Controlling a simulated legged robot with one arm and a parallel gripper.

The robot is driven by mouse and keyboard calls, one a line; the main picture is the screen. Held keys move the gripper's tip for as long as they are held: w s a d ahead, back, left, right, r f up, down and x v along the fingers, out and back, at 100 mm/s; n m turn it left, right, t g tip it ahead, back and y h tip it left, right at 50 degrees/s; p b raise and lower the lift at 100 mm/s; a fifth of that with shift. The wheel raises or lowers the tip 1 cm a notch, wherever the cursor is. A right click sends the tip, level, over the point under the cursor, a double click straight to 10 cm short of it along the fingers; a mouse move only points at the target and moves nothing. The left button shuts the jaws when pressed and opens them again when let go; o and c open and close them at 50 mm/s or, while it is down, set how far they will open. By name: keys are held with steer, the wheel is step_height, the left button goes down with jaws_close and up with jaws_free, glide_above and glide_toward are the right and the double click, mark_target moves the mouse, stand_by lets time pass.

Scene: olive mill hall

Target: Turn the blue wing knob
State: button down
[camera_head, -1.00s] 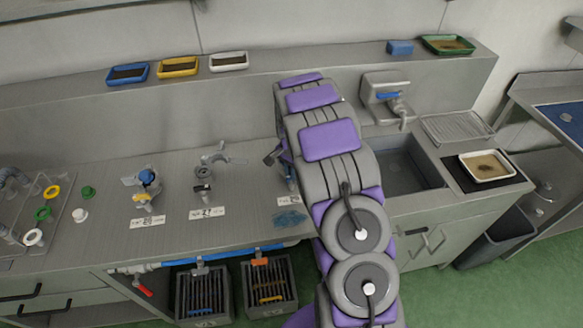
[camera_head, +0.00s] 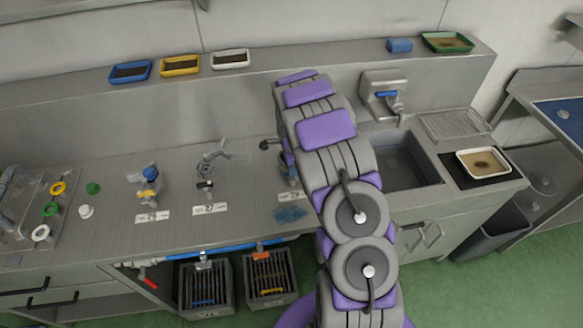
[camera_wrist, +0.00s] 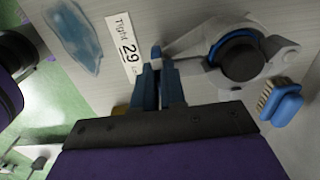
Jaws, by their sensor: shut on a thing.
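My gripper (camera_wrist: 160,78) is shut, its two blue-grey fingers close together at the third valve station. A small blue part, which looks like the blue wing knob (camera_wrist: 156,52), shows at the fingertips, mostly hidden between them. Beside it, to the right, is the grey valve body (camera_wrist: 214,36) with a black round cap and a blue ring. The "Tight 29" label (camera_wrist: 126,45) lies just left of the fingertips. In the head view my arm covers most of this station; the label (camera_head: 290,196) peeks out beside it.
A blue brush (camera_wrist: 282,106) lies right of the valve. A blue translucent piece (camera_head: 290,215) lies near the bench edge. Valves 28 (camera_head: 149,186) and 27 (camera_head: 205,186) stand to the left. The sink (camera_head: 400,166) is right of my arm.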

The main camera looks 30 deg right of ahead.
steer(key=shift+w+r, duration=0.1)
steer(key=shift+w, duration=0.05)
stand_by(0.3)
steer(key=c, duration=1.2)
jaws_free()
steer(key=shift+d, duration=0.15)
step_height(320, 180, up, 17)
steer(key=p, duration=0.1)
